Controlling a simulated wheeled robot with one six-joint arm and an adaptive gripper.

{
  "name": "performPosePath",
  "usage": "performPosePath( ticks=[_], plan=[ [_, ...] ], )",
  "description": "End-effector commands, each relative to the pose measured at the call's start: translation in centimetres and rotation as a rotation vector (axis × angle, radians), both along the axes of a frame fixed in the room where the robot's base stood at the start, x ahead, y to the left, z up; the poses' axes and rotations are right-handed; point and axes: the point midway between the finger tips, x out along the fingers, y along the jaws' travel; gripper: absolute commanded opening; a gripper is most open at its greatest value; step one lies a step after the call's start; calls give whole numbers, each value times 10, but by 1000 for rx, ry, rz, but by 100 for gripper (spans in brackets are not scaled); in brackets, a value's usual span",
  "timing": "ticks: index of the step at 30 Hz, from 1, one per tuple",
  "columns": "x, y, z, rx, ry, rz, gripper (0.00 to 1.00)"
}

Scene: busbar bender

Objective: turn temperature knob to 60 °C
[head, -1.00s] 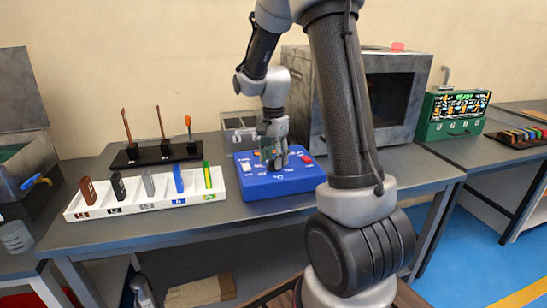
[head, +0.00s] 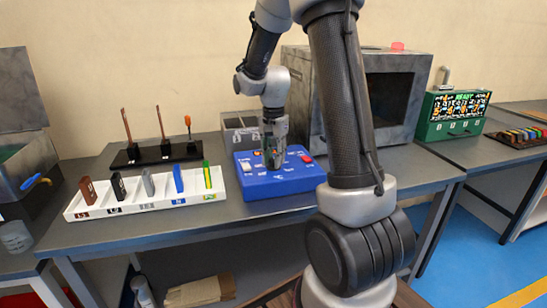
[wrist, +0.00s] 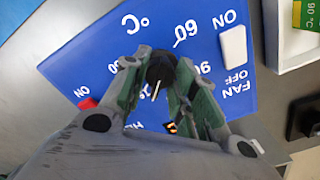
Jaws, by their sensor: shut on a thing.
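The blue control box (head: 290,186) sits on the grey bench, and its panel (wrist: 75,55) fills much of the wrist view. The black temperature knob (wrist: 160,66) stands between the fingertips of my gripper (wrist: 157,70), which is shut on it. A thin pale line shows on the knob, running toward the lower part of the picture. The printed 60 (wrist: 185,31) is above and right of the knob, with 90 (wrist: 204,68) lower right and °C (wrist: 135,24) upper left. Other scale marks are partly hidden by the fingers. In the head view my gripper (head: 272,160) hides the knob.
A white rocker switch (wrist: 233,47) marked FAN is right of the knob. A red switch (wrist: 88,103) is at lower left. A white tray (head: 150,204) with several coloured pieces stands left of the box. A grey oven (head: 300,65) stands behind it. A green display (head: 455,112) reads READY.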

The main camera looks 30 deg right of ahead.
Motion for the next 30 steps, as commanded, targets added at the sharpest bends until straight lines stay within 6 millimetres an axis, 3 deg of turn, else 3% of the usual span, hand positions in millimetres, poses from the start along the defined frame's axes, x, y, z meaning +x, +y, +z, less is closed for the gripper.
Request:
performPosePath(
  ticks=[30],
  plan=[
    [0,-1,0,0,-1,962,4]
  ],
)
